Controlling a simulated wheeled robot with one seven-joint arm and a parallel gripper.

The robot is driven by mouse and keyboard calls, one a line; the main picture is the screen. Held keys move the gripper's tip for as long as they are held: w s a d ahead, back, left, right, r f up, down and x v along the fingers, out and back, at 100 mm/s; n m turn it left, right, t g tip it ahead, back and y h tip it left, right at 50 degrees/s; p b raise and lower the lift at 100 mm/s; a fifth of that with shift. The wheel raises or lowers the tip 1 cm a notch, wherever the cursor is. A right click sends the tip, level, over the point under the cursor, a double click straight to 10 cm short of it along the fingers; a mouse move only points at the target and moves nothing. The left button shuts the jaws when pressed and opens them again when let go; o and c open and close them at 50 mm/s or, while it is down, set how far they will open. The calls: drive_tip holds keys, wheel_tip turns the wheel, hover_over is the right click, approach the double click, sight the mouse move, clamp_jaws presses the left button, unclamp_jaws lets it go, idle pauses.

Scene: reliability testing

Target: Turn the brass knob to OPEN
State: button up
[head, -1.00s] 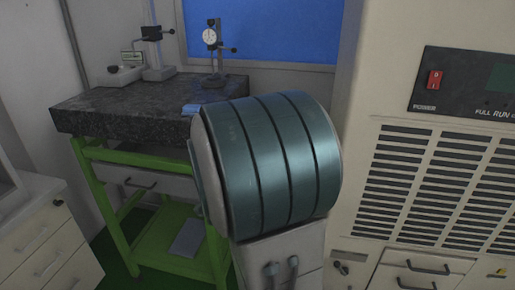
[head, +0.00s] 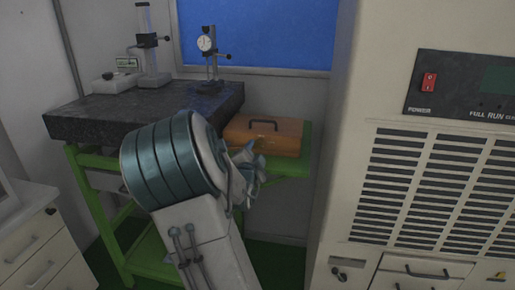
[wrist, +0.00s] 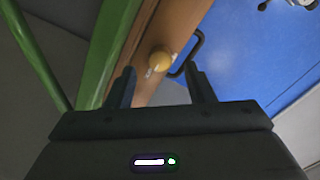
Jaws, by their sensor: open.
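The round brass knob (wrist: 160,60) sits on the face of a brown wooden box (wrist: 178,20) in the wrist view, with small pale label marks beside it that are too small to read. My gripper (wrist: 161,76) is open and empty, its two fingers pointing towards the knob, which shows between and just beyond the tips. I see no contact. In the head view the box (head: 285,139) lies on a green bench to the right of the granite slab. My gripper (head: 252,168) is in front of the box, partly behind my wrist, and the knob is hidden.
A dark handle (wrist: 188,52) stands out on the box close to the right finger. A green frame bar (wrist: 110,45) runs at the left. In the head view, gauges (head: 208,60) stand on the granite slab (head: 85,115), and a large cream machine (head: 345,150) stands close on the right.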

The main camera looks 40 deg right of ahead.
sight(259, 146)
drive_tip(key=shift+x, duration=2)
